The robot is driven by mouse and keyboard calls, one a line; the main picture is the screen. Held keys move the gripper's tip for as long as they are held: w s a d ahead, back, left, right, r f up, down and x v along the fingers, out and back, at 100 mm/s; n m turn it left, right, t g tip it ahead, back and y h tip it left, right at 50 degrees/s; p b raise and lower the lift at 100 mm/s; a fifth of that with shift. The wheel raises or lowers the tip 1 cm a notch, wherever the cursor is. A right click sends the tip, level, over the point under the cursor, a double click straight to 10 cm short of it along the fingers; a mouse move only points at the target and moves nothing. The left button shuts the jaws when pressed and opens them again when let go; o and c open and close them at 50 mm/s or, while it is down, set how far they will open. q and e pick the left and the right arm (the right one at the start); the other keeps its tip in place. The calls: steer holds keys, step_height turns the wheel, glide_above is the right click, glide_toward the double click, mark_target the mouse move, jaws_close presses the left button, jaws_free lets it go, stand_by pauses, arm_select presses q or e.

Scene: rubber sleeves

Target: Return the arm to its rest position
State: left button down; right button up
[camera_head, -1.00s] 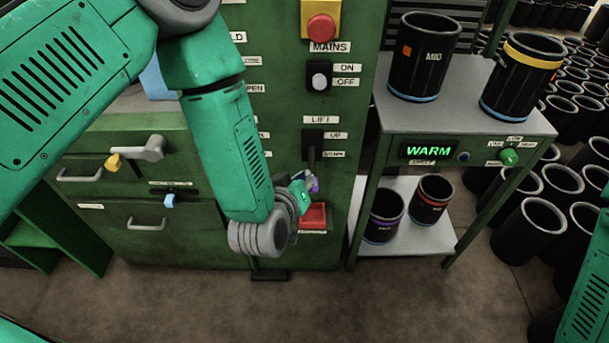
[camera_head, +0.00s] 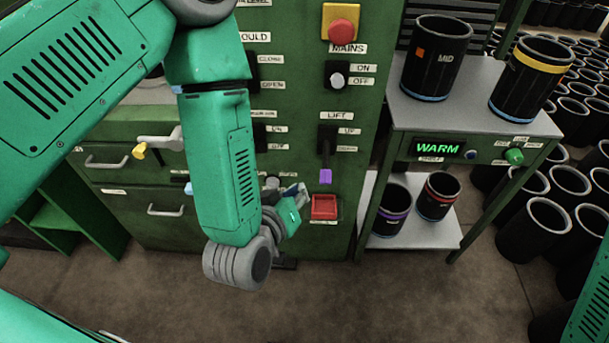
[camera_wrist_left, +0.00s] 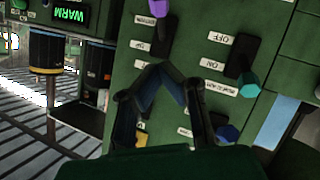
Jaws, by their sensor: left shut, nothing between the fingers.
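My left arm comes in from the left, in front of the green control panel (camera_head: 290,70). My left gripper (camera_head: 300,192) points at the panel, left of the purple-tipped LIFT lever (camera_head: 325,175) and the red button box (camera_head: 323,207). It is apart from the lever, which hangs down. In the left wrist view my left gripper's fingers (camera_wrist_left: 160,72) meet at the tips with nothing between them. The purple lever tip (camera_wrist_left: 158,8) shows beyond them at the top. Only a green part of my right arm shows at the right edge of the head view; its gripper is out of sight.
A grey-topped stand (camera_head: 475,115) with a lit WARM display (camera_head: 437,149) holds black sleeves above and below. Many more sleeves (camera_head: 550,215) crowd the floor at right. Drawers with handles (camera_head: 165,210) are behind my left arm. The floor (camera_head: 390,295) in front is clear.

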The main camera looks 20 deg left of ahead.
arm_select(q)
steer(key=shift+s, duration=0.6)
steer(key=shift+a, duration=0.25)
steer(key=s+a+f+m+g, duration=0.1)
steer(key=s+a+f+g, duration=0.3)
steer(key=s, duration=0.3)
steer(key=s+a+f+m+g+y, duration=0.1)
steer(key=s+a+f+m+g, duration=0.1)
steer(key=s+a+f+g, duration=0.2)
steer(key=s+a+f+m+g, duration=0.2)
steer(key=s+a+f+g, duration=0.2)
steer(key=s, duration=0.6)
step_height(320, 180, down, 2)
steer(key=shift+s+a+f+g, duration=0.15)
steer(key=shift+s+a+g, duration=0.15)
steer(key=shift+a+g, duration=0.15)
